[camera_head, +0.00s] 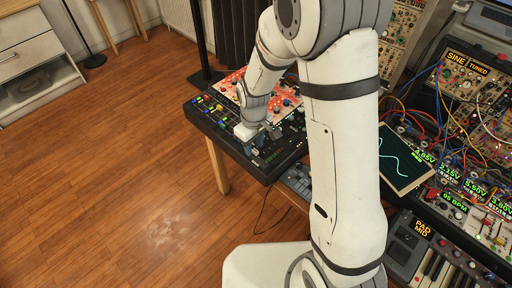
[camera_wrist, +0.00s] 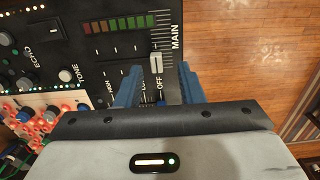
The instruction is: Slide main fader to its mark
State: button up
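The main fader has a pale cap (camera_wrist: 156,62) on the black mixer panel (camera_wrist: 95,12), beside the printed word MAIN. A scale of short lines runs along its slot. The cap sits partway along, between the scale and a label reading OFF. I cannot tell which line is its mark. My gripper (camera_wrist: 158,69) is open, with one blue finger on each side of the cap and visible gaps between. I cannot tell the fingers' height above the panel. In the head view, my gripper (camera_head: 264,138) is over the mixer's front part (camera_head: 270,168), and the fader is too small to make out.
A level meter (camera_wrist: 118,24), TONE and ECHO knobs (camera_wrist: 67,75) and a red-and-white module (camera_wrist: 40,112) lie left of the fader. Wooden floor (camera_wrist: 240,45) shows beyond the mixer's edge. A screen (camera_head: 405,158) and cabled synth racks (camera_head: 465,100) stand to the right.

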aim_at(255, 151)
notch_tip(255, 151, up, 6)
jog(key=shift+f, duration=0.25)
dwell(0.4)
jog(key=shift+s+d+r, duration=0.1)
jog(key=shift+d+r, duration=0.1)
jog(key=shift+r, duration=0.15)
jog(key=s+d+r+m+t, duration=0.3)
jog(key=s+d+r+m, duration=0.5)
jog(key=s+d+r, duration=0.5)
jog(key=s+r, duration=0.1)
jog(key=s, duration=0.2)
jog(key=shift+d+r+m, duration=0.15)
jog(key=shift+r+m, duration=0.1)
jog(key=shift+m, duration=0.05)
dwell(2.1)
